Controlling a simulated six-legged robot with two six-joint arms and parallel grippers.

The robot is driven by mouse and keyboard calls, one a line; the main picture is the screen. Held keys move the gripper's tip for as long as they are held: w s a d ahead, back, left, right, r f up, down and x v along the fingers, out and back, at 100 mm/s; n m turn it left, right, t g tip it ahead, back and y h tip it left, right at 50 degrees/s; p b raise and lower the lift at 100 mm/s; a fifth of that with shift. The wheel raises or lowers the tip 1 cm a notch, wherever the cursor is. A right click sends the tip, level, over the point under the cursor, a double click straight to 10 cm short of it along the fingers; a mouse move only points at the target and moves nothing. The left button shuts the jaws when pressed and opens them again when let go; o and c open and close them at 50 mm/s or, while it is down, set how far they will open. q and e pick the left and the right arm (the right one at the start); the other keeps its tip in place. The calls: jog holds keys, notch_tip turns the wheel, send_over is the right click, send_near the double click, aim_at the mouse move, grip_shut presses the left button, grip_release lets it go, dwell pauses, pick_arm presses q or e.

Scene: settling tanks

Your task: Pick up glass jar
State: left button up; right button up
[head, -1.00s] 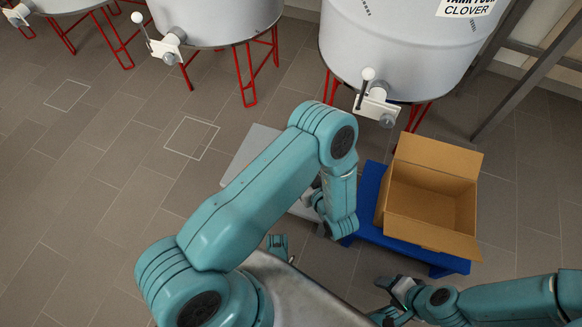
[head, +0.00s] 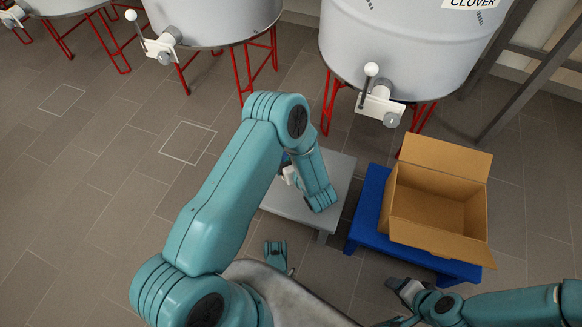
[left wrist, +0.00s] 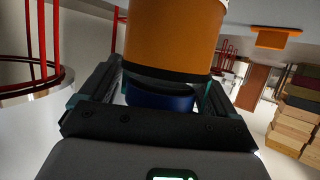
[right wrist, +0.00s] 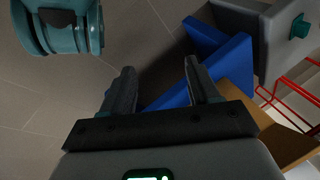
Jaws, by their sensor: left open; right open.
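The glass jar (left wrist: 172,38), orange inside with a dark band and a blue lid (left wrist: 160,97), fills the upper middle of the left wrist view. My left gripper (left wrist: 163,84) is open, with a finger on each side of the jar's lid end; whether they touch it I cannot tell. In the head view my left arm hides most of the jar, and a small patch of blue shows by its wrist above the grey stand (head: 335,175). My right gripper (right wrist: 158,72) is open and empty, in front of the blue stand (head: 365,222).
An open cardboard box (head: 435,205) sits on the blue stand, right of the grey one. Large grey tanks (head: 400,45) on red legs stand behind, with white valves (head: 380,103) jutting forward. The tiled floor at left (head: 70,180) is clear.

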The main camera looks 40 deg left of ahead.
pick_arm(q)
jog(key=c, duration=1.4)
jog(key=shift+r, duration=0.15)
jog(key=shift+c, duration=0.2)
pick_arm(e)
jog(key=shift+r, duration=0.1)
pick_arm(q)
notch_tip(320, 180, up, 20)
jog(key=p, duration=0.9)
pick_arm(e)
jog(key=s+a+r+g, duration=0.1)
jog(key=s+r, duration=0.3)
jog(key=r, duration=0.4)
jog(key=shift+s+a+r+g+y, duration=0.2)
jog(key=shift+s+a+g+y, duration=0.1)
jog(key=shift+g, duration=0.1)
